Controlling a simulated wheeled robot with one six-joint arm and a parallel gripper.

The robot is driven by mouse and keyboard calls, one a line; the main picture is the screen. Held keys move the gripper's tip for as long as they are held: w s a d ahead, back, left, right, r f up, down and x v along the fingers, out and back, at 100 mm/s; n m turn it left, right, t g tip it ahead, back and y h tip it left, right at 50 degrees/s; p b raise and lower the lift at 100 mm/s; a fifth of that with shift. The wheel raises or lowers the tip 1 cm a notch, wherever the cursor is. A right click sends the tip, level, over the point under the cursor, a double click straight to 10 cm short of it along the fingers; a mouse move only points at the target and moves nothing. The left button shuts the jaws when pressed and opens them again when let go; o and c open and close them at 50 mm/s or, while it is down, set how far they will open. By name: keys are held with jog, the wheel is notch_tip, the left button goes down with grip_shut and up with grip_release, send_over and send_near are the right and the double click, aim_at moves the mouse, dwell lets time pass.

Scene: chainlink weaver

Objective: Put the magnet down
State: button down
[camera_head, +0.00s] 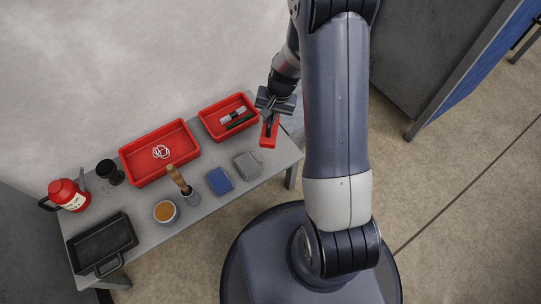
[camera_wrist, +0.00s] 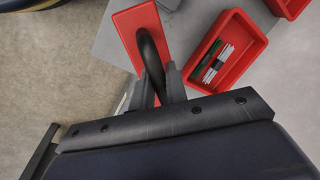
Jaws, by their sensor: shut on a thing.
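The magnet is a red block (camera_head: 268,138) with a dark curved handle, at the right end of the grey table in the head view. My gripper (camera_head: 270,116) is shut on its handle. In the wrist view the red block (camera_wrist: 137,28) lies beyond my fingers (camera_wrist: 158,88), with the black handle (camera_wrist: 151,55) between them. The block overlaps the table's corner in the picture; I cannot tell whether it touches the top or is held above it.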

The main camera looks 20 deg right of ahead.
jog(key=shift+w+f+m+b, duration=0.15)
jog(key=shift+f+m+b, duration=0.15)
jog(key=shift+f+b, duration=1)
notch_tip(320, 180, down, 9)
jog(key=b, duration=0.4)
jog(key=shift+f, duration=0.2)
jog(key=shift+f+b, duration=0.2)
jog(key=shift+b, duration=0.1)
jog(key=c, duration=1.4)
grip_release()
jog(key=shift+r, duration=0.1)
jog(key=r+p, duration=0.2)
jog(key=r, duration=0.2)
jog(key=d+r+p, duration=0.1)
jog(key=r, duration=0.3)
jog(key=s+d+r+p, duration=0.1)
jog(key=r+p, duration=0.1)
jog(key=r, duration=0.2)
jog(key=shift+p, duration=0.3)
jog(key=shift+f, duration=0.1)
